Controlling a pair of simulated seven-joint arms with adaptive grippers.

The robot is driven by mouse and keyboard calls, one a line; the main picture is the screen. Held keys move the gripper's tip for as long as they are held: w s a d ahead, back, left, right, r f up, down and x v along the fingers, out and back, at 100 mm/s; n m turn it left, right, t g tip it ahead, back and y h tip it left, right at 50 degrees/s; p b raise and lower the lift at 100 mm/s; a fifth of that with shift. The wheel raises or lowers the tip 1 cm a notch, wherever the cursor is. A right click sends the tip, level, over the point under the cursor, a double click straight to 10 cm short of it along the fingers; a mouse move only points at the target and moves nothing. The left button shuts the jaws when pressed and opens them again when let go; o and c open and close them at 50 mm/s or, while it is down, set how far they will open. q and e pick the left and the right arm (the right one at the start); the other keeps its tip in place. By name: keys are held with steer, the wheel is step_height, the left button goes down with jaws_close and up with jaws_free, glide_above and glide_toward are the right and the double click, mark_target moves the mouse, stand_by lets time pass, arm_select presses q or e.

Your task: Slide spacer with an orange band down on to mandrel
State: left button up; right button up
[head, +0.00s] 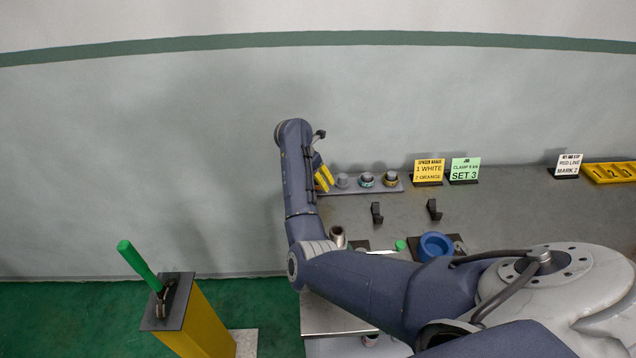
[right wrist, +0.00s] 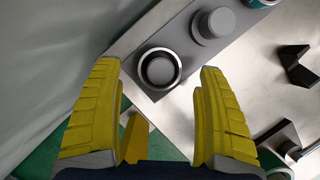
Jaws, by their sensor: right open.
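The spacer with an orange band (head: 389,179) stands at the right end of a grey rack in the head view. My right gripper (head: 324,178), with yellow fingers, is at the rack's left end, away from that spacer. In the right wrist view the gripper (right wrist: 158,115) is open and empty. A dark round piece with a pale ring (right wrist: 158,70) sits on the rack just beyond the fingertips. A short metal cylinder (head: 338,236) stands beside my right arm; I cannot tell whether it is the mandrel. My left gripper is out of view.
The rack also holds a plain grey spacer (head: 342,180) and a teal-banded one (head: 366,180). Two black hooked holders (head: 377,213) stand on the bench near a blue ring (head: 436,246). A yellow sign (head: 429,171) reads 1 white, 2 orange. A green-handled tool (head: 138,262) tops a yellow post.

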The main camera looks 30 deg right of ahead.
steer(key=shift+x, duration=0.95)
steer(key=shift+o, duration=0.2)
steer(key=c, duration=1.4)
steer(key=shift+o, duration=0.2)
